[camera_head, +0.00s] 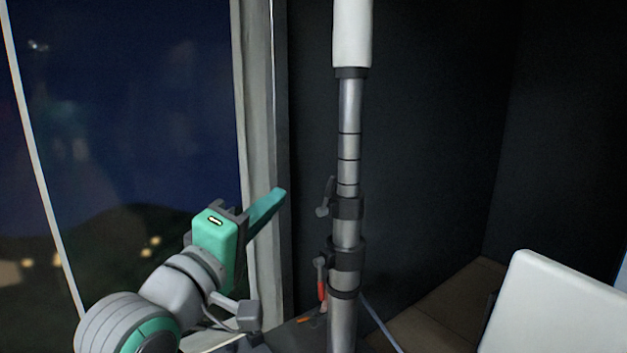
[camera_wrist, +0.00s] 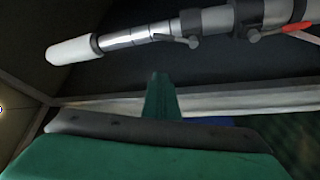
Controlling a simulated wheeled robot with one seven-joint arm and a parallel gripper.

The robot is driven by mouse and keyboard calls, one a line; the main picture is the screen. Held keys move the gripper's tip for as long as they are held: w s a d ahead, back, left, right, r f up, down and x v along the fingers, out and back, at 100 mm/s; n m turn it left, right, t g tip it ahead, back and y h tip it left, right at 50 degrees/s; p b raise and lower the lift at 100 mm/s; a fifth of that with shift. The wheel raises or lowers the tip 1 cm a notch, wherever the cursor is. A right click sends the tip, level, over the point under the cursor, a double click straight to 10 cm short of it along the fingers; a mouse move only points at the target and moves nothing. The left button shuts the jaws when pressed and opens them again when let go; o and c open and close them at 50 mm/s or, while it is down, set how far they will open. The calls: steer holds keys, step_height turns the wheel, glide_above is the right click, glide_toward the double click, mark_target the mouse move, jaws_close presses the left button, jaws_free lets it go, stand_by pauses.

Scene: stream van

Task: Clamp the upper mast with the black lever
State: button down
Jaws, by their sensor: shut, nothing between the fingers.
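The grey telescopic mast (camera_head: 349,105) stands upright right of centre, with a white upper section (camera_head: 352,33). A dark upper collar (camera_head: 348,207) rings it, and the black lever (camera_head: 328,194) sits at this collar's left side, pointing up and standing a little off the tube. In the wrist view the mast (camera_wrist: 120,41) lies across the top, with the black lever (camera_wrist: 188,41) under the upper collar (camera_wrist: 190,19). My green gripper (camera_head: 279,193) is shut and empty, left of the lever and apart from it. Its fingers (camera_wrist: 161,80) also show in the wrist view.
A lower collar (camera_head: 345,254) carries a lever with a red end (camera_head: 321,288). A pale door frame (camera_head: 259,120) stands behind my gripper. A white panel (camera_head: 553,310) is at lower right. The space between gripper and mast looks clear.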

mark_target(328, 196)
steer(key=w+d, duration=0.6)
steer(key=d, duration=0.1)
steer(key=shift+w+r, duration=0.3)
stand_by(0.7)
steer(key=shift+d+f, duration=0.1)
